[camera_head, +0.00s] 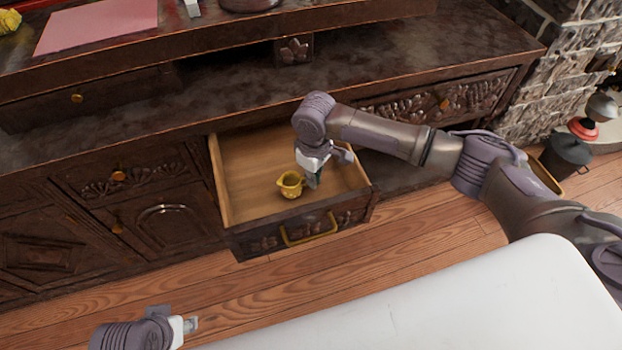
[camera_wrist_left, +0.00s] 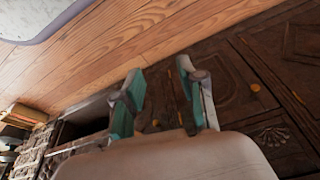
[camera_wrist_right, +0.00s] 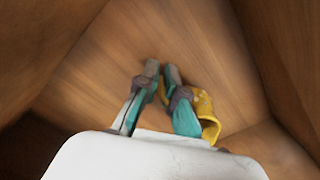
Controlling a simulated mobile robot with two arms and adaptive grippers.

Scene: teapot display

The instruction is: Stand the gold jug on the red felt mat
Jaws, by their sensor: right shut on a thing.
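The gold jug (camera_head: 290,184) is in the open wooden drawer (camera_head: 244,200). It looks upright; I cannot tell whether it touches the drawer floor. My right gripper (camera_head: 313,180) reaches down into the drawer at the jug's right side, shut on it. In the right wrist view the jug (camera_wrist_right: 206,112) shows beside the right finger of my right gripper (camera_wrist_right: 162,72), partly hidden by it. The red felt mat (camera_head: 100,25) lies flat and bare on the upper level at the back left. My left gripper (camera_head: 191,325) is at the bottom left, open and empty in the left wrist view (camera_wrist_left: 160,70).
The drawer walls surround my right gripper closely. The dark cabinet's ledge (camera_head: 230,97) lies between drawer and upper level. A yellow object (camera_head: 9,21), a small white object (camera_head: 192,8) and a dark round base (camera_head: 250,4) stand near the mat. A dark bin (camera_head: 566,158) stands right.

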